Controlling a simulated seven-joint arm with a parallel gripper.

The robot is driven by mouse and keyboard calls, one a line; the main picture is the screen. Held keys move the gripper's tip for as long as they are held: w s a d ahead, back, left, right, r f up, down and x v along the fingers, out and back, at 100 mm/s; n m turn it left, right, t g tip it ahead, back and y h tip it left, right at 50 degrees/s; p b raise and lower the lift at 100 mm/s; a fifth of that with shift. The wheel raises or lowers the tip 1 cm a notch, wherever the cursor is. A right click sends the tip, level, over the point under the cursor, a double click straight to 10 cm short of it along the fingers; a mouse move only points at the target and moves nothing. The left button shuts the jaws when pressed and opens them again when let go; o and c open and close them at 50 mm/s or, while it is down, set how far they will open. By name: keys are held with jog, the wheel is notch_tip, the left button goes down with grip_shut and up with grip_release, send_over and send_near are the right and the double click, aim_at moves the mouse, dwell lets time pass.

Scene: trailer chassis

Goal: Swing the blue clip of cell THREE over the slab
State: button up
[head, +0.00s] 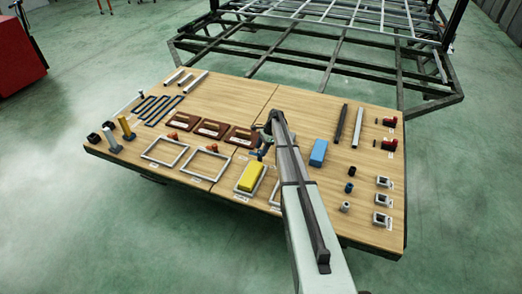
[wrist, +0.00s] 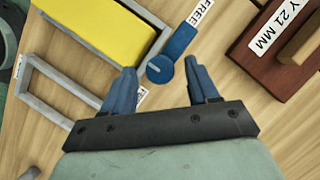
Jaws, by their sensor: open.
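The blue clip (wrist: 183,40) has a round pivot end (wrist: 160,69) beside the grey frame of a cell (wrist: 160,42). Its arm points away from the frame, towards a label reading FREE (wrist: 200,13), and is not over the slab. The yellow slab (wrist: 95,25) lies inside that frame; in the head view the slab (head: 251,176) is in the third frame from the left. My gripper (wrist: 161,72) is open, its two blue fingers on either side of the pivot end, apart from it in the picture. I cannot tell its height above the table. In the head view my arm partly hides this area.
An empty grey frame (wrist: 52,98) is beside the slab's frame, partly behind my left finger. Brown blocks with labels (wrist: 262,68) stand on the other side; they also show in the head view (head: 210,128). A blue block (head: 318,152) lies right of my arm.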

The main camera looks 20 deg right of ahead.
jog(key=shift+a+f, duration=0.15)
jog(key=shift+f, duration=0.2)
jog(key=c, duration=1)
